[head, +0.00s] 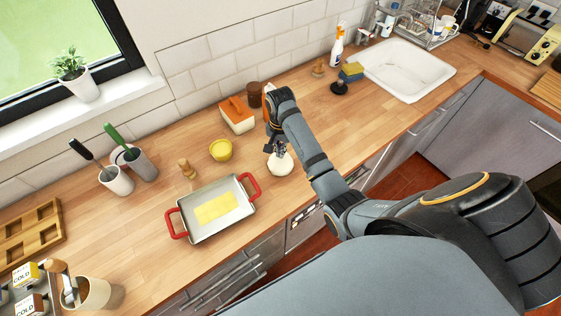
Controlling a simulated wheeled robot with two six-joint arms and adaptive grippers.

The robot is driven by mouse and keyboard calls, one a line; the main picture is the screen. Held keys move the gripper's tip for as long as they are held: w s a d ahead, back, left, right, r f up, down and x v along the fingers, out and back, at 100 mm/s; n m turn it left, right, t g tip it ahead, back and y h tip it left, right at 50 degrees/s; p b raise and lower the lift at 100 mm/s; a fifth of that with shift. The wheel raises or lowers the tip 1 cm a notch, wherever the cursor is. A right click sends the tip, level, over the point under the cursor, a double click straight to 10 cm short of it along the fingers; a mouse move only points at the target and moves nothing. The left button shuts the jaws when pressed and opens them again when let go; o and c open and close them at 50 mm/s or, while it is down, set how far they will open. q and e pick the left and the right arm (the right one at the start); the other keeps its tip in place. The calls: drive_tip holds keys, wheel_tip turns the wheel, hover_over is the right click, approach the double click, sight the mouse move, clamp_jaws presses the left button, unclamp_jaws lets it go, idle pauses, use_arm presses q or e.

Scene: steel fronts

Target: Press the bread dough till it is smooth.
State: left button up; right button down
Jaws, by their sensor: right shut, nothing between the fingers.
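The bread dough (281,164) is a pale, rounded lump on the wooden counter, right of the baking tray. My right gripper (279,152) points down at the top of the dough, with its fingers shut and nothing between them. Its fingertips overlap the dough's upper side in this view; I cannot tell how firmly they touch. The gripper hides part of the dough's far side. My left gripper is not in view.
A grey tray with red handles (236,224) holding a yellow sheet stands left of the dough. A yellow bowl (221,150) and an orange-lidded box (237,115) stand behind. The sink (408,70) is at the right. Counter between dough and sink is mostly clear.

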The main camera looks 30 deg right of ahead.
drive_tip(key=shift+f, duration=0.65)
drive_tip(key=shift+f+b, duration=0.3)
drive_tip(key=shift+f, duration=0.05)
drive_tip(key=shift+s, duration=0.1)
drive_tip(key=shift+r, duration=0.1)
wheel_tip(320, 180, up, 2)
drive_tip(key=p, duration=0.3)
drive_tip(key=shift+r, duration=0.1)
drive_tip(key=shift+f, duration=0.45)
drive_tip(key=shift+f+b, duration=0.4)
drive_tip(key=shift+f, duration=0.35)
drive_tip(key=shift+r, duration=0.1)
